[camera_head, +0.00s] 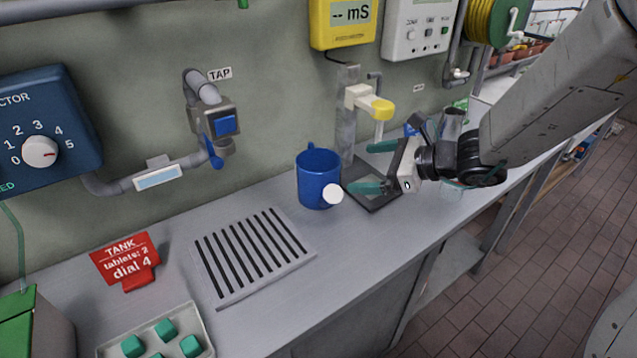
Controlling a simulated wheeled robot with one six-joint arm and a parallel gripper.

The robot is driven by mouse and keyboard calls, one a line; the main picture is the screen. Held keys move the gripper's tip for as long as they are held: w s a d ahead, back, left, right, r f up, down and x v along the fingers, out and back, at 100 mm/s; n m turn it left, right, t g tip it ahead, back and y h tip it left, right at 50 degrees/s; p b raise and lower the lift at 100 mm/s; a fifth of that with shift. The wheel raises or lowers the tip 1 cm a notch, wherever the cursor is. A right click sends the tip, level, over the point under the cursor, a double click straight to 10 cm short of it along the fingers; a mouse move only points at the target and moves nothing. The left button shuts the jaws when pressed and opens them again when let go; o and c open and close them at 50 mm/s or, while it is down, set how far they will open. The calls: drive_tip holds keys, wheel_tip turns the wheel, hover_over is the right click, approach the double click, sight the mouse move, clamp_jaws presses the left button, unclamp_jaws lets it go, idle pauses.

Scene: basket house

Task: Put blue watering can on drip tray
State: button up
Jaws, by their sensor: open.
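The blue watering can (316,180) stands upright on the grey bench, with a round white end piece at its front right. The drip tray (252,252), a grey slotted plate, lies flat on the bench to the left of the can and nearer to me. Its slots are bare. My gripper (374,167) is to the right of the can, with its teal fingers spread apart and pointing left. It holds nothing, and a gap shows between its fingertips and the can.
A wall tap (219,125) juts out above the bench behind the tray. A dark-based stand (348,125) with a yellow-tipped arm is behind my gripper. A red sign (126,262) and a tray of green tablets (205,325) lie left. Bare bench separates can and drip tray.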

sight(337, 172)
drive_tip(key=w+a+f+m, duration=0.1)
drive_tip(key=w+a+f, duration=0.1)
drive_tip(key=w+a+f+m, duration=0.2)
drive_tip(key=w+a+f, duration=0.1)
drive_tip(key=shift+a+t, duration=0.15)
drive_tip(key=shift+t, duration=0.15)
drive_tip(key=shift+x, duration=3.05)
drive_tip(key=c, duration=0.8)
drive_tip(key=shift+r, duration=0.15)
